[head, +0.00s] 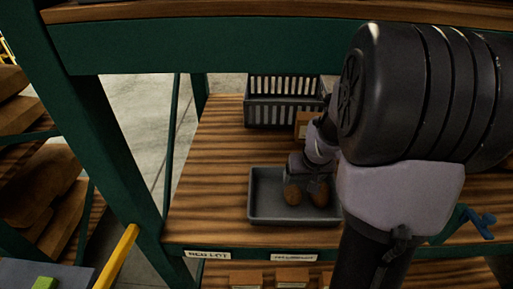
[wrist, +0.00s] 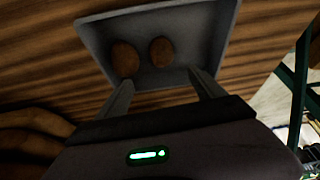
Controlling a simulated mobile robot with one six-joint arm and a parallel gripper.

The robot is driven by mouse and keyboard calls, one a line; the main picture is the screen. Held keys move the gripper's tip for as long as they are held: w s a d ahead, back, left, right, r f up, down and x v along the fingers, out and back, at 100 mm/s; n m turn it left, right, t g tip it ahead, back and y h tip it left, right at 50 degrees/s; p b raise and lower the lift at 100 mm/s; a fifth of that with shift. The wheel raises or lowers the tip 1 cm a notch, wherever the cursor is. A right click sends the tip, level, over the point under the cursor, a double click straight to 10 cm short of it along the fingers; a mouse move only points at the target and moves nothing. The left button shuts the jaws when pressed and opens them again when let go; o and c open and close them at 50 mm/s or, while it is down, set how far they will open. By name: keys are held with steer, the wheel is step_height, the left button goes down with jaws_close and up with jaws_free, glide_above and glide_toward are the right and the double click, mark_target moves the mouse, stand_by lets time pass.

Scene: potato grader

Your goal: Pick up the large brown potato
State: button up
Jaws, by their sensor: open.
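Two brown potatoes lie in a shallow grey tray (head: 262,214) on the wooden shelf. In the head view one potato (head: 292,194) is at left and the other (head: 320,196) at right, partly covered by my gripper. In the wrist view the left potato (wrist: 125,58) looks somewhat larger than the right potato (wrist: 161,52); I cannot surely match them between views. My gripper (wrist: 160,77) is open and empty, its fingers apart at the near side of the tray (wrist: 213,18). In the head view my gripper (head: 309,182) is over the tray, close to the potatoes.
A grey slatted crate (head: 284,112) stands behind the tray, with a small cardboard box (head: 305,125) beside it. A green post (head: 100,150) and upper beam (head: 200,48) frame the shelf. Bare wood (head: 215,180) lies left of the tray. A label (head: 207,255) reads "RED LOT".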

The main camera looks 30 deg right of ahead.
mark_target(294, 191)
steer(key=b+x, duration=0.2)
steer(key=x, duration=0.7)
steer(key=shift+f, duration=0.35)
steer(key=b+x, duration=0.1)
steer(key=x, duration=0.2)
steer(key=b+x, duration=0.1)
steer(key=x, duration=0.1)
steer(key=shift+w+a+f+b, duration=0.1)
steer(key=shift+a+f+b, duration=0.15)
steer(key=shift+f+b, duration=0.1)
steer(key=shift+r, duration=0.15)
steer(key=c, duration=1.6)
